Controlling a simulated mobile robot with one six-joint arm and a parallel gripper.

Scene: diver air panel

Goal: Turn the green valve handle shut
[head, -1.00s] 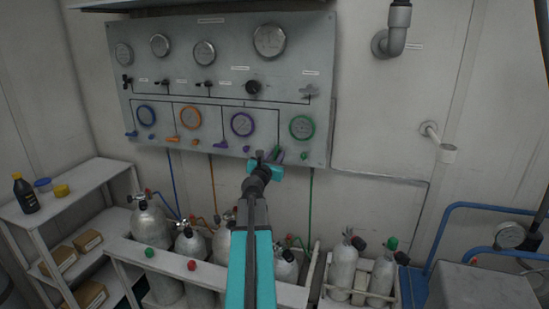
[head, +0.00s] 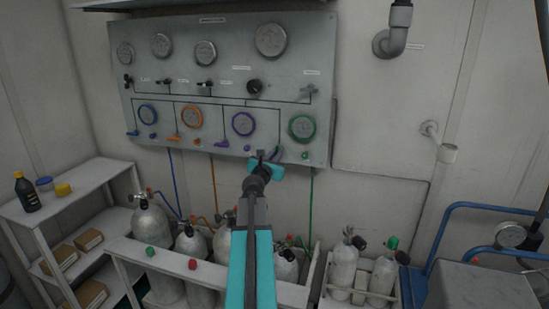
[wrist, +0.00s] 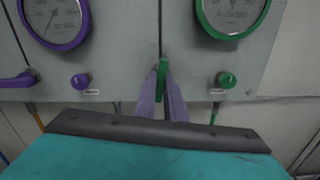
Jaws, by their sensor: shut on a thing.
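The green valve handle (wrist: 162,72) shows in the wrist view as a narrow upright green strip at the panel's lower edge, between the purple-ringed and green-ringed gauges. My gripper (wrist: 162,84) is shut on it, with its two pale purple fingers on either side. The fingers hide part of the handle. In the head view my gripper (head: 274,154) is at the panel's lower right, left of and below the green-ringed gauge (head: 302,128). The handle can hardly be made out there.
A small green knob (wrist: 227,80) is close on the right. A purple knob (wrist: 80,81) and purple lever (wrist: 18,80) are on the left. Gas cylinders (head: 150,230) stand below the panel (head: 225,95).

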